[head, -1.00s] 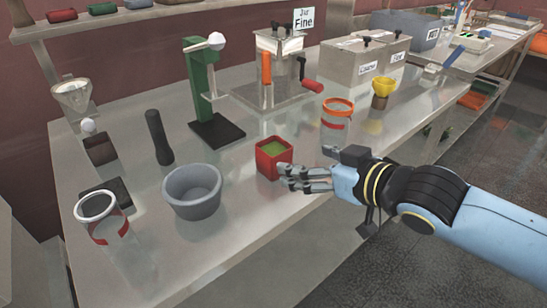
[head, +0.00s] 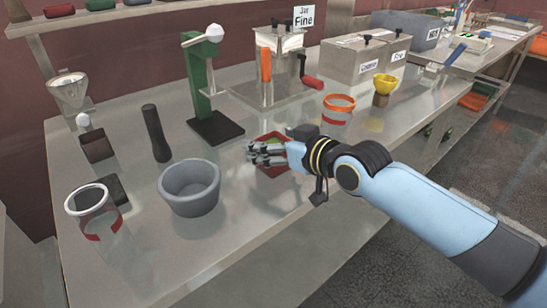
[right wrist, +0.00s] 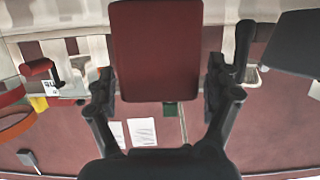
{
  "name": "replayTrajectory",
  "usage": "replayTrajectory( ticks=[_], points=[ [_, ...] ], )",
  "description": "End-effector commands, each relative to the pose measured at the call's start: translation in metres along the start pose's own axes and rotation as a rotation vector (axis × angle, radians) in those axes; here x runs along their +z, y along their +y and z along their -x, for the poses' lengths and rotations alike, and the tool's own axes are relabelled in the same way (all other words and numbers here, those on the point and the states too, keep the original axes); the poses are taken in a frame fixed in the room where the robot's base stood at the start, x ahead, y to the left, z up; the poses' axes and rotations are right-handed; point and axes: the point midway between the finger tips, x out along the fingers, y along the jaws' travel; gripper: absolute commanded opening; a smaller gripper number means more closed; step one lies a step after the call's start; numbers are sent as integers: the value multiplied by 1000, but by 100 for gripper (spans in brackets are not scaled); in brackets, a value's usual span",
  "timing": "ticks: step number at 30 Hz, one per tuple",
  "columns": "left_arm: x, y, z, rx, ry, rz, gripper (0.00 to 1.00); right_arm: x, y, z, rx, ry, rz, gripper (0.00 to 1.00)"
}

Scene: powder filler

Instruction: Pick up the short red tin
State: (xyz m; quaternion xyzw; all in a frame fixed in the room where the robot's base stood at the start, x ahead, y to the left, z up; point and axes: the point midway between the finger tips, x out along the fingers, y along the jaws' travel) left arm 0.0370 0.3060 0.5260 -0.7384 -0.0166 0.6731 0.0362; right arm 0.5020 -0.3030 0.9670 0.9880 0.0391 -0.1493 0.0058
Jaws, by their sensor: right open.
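The short red tin (head: 271,140) is an open square box with green contents, standing on the metal bench. My right gripper (head: 255,153) is open at the tin, and its fingers and wrist hide much of it in the head view. In the right wrist view, the tin's red side (right wrist: 157,55) fills the space between the two spread fingers (right wrist: 160,92). Narrow gaps seem to show on both sides, but contact is hard to tell. My left gripper is not in view.
A grey bowl (head: 190,187) stands left of my right gripper. Behind the tin is a green stand (head: 198,85) on a dark base (head: 215,130). An orange-rimmed jar (head: 338,102) stands to the right. The bench front is clear.

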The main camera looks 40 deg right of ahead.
Motion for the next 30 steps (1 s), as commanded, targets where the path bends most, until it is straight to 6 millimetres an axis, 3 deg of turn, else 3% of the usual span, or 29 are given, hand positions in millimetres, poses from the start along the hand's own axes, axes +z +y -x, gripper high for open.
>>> replayTrajectory(
  ticks=[4,18,26,30],
  points=[
    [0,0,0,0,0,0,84,0,0,0,0,0,0,84],
    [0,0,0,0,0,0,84,0,0,1,0,0,0,22],
    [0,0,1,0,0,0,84,-2,0,1,0,2,1,21],
    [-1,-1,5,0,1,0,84,-19,0,6,-1,4,4,21]
  ],
)
